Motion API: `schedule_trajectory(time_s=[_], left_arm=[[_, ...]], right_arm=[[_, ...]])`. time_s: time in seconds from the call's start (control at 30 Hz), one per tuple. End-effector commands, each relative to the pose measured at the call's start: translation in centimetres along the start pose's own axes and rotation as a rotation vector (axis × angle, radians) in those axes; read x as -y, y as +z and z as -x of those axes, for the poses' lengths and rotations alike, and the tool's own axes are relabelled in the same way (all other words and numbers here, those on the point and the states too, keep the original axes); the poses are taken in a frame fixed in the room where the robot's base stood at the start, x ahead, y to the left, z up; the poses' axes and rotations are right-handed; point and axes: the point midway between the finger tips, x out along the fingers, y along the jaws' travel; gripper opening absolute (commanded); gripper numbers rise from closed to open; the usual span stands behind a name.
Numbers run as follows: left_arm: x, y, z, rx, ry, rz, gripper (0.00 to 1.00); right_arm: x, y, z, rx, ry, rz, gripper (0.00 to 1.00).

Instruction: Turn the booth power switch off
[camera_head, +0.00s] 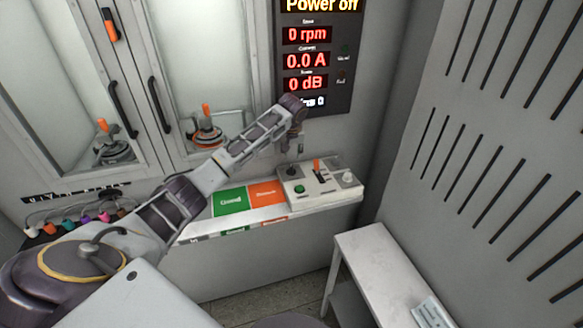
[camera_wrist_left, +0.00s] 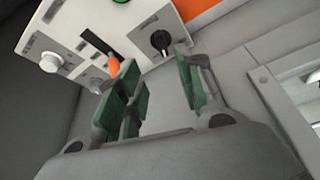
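A white control box (camera_head: 318,186) sits on the right end of the ledge. It carries a black rotary knob (camera_head: 291,171), which also shows in the left wrist view (camera_wrist_left: 160,40), an orange-tipped lever (camera_head: 317,165), a green button (camera_head: 299,188) and a white knob (camera_head: 347,177). The labels are too small to read, so I cannot tell which is the booth power switch. My left gripper (camera_head: 296,141) is above the box's back left, near the black knob. In the left wrist view its green-padded fingers (camera_wrist_left: 160,88) are apart and empty, with the knob beyond them. My right gripper is out of view.
The wall display (camera_head: 318,60) reads "Power off", 0 rpm, 0.0 A and 0 dB. Green (camera_head: 230,201) and orange (camera_head: 267,194) areas lie left of the box. Glazed doors stand behind on the left. A white side table (camera_head: 375,250) stands at front right.

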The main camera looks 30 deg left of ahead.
Motion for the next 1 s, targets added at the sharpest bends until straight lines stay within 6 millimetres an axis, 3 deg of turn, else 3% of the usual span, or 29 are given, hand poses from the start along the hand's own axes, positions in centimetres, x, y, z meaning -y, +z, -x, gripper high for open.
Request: schedule_trajectory(time_s=[0.37, 0.57, 1.0], left_arm=[[0.4, -0.6, 0.3, -0.001, -0.003, 0.018, 0.37], [0.4, -0.6, 0.0, -0.001, -0.003, 0.017, 0.37], [0.3, -0.5, -4.0, 0.001, -0.003, 0.017, 0.37]], right_arm=[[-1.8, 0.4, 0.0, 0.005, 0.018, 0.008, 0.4], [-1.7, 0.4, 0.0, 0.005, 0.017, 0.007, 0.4], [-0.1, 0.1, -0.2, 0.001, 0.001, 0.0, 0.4]])
